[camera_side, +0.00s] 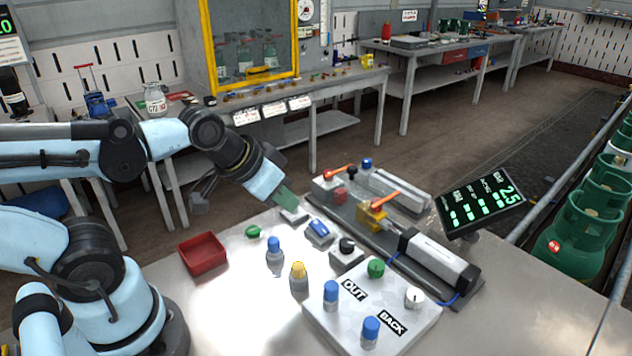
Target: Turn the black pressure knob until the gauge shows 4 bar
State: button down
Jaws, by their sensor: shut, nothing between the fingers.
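A black knob (347,244) sits on a small light box on the bench, right of the blue-topped block. A tilted dark display (480,203) at the right shows 2.5 in large green digits, with smaller green readings that are too small to read. My gripper (287,199) is shut and empty. It points down to the right, above and to the left of the black knob and apart from it. Its tip is close to a small grey block (295,215); I cannot tell if they touch.
A white panel (330,325) marked OUT and BACK carries blue, green and white knobs. A grey cylinder (438,258) and orange-handled valves (378,205) stand behind. Blue and yellow-topped pegs (299,277) stand in front. A red tray (202,254) lies left. Green gas bottles (580,235) line the right.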

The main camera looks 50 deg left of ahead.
aim_at(347, 242)
jog(key=c, duration=1.8)
grip_release()
jog(key=shift+o, duration=1.2)
jog(key=shift+w, duration=0.1)
jog(key=shift+o, duration=1.1)
jog(key=shift+w+d+r, duration=0.1)
jog(key=shift+w+d, duration=0.05)
jog(key=shift+d, duration=0.15)
jog(key=o, duration=0.5)
jog(key=w+d+n+g, duration=0.1)
jog(key=d, duration=0.1)
jog(key=w+d+n+g+y, duration=0.1)
jog(key=w+d, duration=0.1)
jog(key=w+d+n, duration=0.1)
jog(key=d, duration=0.1)
jog(key=shift+w+d+r+n+g, duration=0.1)
jog(key=shift+w+r+n+g, duration=0.1)
jog(key=shift+n+g, duration=0.2)
jog(key=shift+y, duration=0.3)
jog(key=shift+d+x, duration=0.15)
jog(key=shift+x, duration=2.95)
jog(key=shift+d+x, duration=0.15)
jog(key=shift+x, duration=2.9)
grip_shut()
